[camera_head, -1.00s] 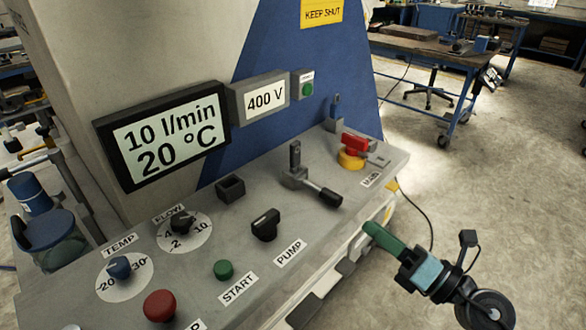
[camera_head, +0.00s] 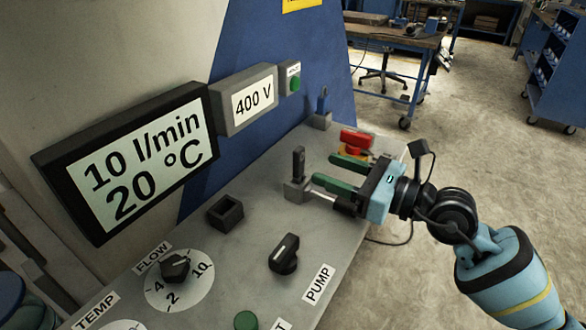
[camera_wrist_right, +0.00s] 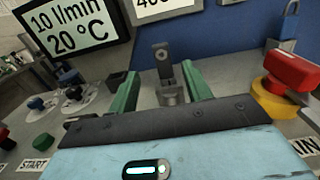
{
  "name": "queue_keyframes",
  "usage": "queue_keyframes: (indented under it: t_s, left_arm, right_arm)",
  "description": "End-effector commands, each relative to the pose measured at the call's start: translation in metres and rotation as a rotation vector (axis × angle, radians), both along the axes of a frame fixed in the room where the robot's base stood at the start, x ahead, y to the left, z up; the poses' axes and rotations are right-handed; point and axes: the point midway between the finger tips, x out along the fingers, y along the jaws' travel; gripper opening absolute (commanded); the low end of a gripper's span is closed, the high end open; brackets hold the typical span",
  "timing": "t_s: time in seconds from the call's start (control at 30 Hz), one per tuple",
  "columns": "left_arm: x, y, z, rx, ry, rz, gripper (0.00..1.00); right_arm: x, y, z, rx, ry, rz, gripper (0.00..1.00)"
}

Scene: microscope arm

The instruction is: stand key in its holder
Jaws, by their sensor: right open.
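A dark upright tab, which looks like the key (camera_head: 299,163), stands in a grey block (camera_head: 295,191) on the sloping panel. It shows in the wrist view (camera_wrist_right: 161,55) with a hole near its top. An open square socket (camera_head: 226,212), which looks like the holder, is left of it and appears empty. My right gripper (camera_head: 323,169) is open, its green fingers pointing at the key from the right. In the wrist view the key shows between the fingers, beyond their tips; I see no contact. My left gripper is out of view.
A black-handled lever (camera_head: 346,205) with a bright shaft lies just below my right fingers. A red handle on a yellow base (camera_head: 355,140) is behind the gripper. Knobs, a pump switch (camera_head: 285,254) and a green button (camera_head: 246,320) are nearer on the panel.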

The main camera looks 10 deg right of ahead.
Motion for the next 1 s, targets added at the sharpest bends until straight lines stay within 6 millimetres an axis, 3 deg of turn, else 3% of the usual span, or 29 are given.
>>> queue_keyframes:
  t_s: [0.47,0.8,1.0]
  left_arm:
    - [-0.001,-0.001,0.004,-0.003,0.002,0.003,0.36]
    - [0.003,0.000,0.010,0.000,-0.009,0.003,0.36]
    - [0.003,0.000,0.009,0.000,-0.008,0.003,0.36]
  right_arm:
    - [0.021,0.020,0.002,0.003,0.000,0.000,0.49]
    - [0.053,0.048,0.007,0.005,0.001,0.001,0.49]
    - [0.058,0.053,0.006,0.003,0.001,0.000,0.49]
